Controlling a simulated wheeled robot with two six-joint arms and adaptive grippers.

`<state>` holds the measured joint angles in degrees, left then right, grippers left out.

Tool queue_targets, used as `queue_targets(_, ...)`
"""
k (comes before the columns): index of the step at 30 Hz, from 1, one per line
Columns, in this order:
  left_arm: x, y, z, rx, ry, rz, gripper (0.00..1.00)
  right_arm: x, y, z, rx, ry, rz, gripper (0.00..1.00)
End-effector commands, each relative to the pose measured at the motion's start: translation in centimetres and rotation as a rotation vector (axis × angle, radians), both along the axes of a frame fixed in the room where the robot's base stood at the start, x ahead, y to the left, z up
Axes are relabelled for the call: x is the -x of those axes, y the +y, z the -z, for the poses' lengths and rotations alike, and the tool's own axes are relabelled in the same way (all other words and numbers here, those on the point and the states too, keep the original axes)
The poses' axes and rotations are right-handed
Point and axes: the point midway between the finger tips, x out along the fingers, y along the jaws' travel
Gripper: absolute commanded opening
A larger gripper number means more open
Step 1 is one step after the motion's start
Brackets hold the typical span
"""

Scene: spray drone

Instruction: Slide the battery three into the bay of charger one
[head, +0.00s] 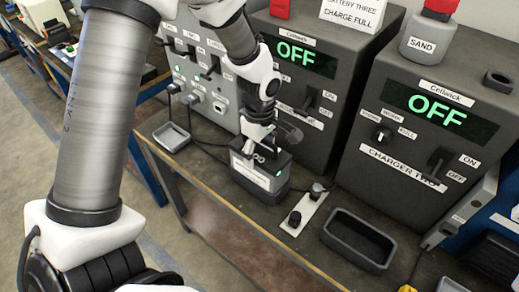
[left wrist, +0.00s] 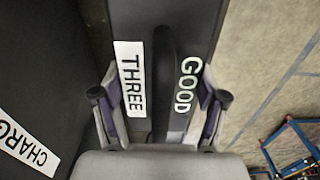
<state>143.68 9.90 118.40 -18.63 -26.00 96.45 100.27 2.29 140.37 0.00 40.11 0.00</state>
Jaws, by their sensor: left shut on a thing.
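Battery three (head: 252,176) is a dark upright box with a white label and a small green light. It stands low at the bench in front of the left charger, which I take as charger one (head: 327,97). My left gripper (head: 262,147) is shut on its top handle from above. In the left wrist view the handle (left wrist: 165,75) runs between the fingers, with THREE and GOOD labels beside it. The bay of charger one is hidden at or under the battery; I cannot tell whether the battery is fully seated. The charger's display reads OFF. My right gripper is not in view.
Charger two (head: 432,105), also reading OFF, stands to the right, with an empty dark tray (head: 345,258) before it. A white plate with two knobs (head: 304,213) lies between. A small grey tray (head: 172,137) is at left. A SAND weight (head: 424,45) sits on charger two.

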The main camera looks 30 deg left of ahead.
Motion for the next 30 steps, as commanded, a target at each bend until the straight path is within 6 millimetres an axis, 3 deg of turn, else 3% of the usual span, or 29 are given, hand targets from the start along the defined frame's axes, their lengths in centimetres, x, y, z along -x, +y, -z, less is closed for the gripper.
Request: queue_targets(30,-0.1,0.0,1.9,-0.001,-0.004,0.000,0.03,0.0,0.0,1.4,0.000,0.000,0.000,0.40)
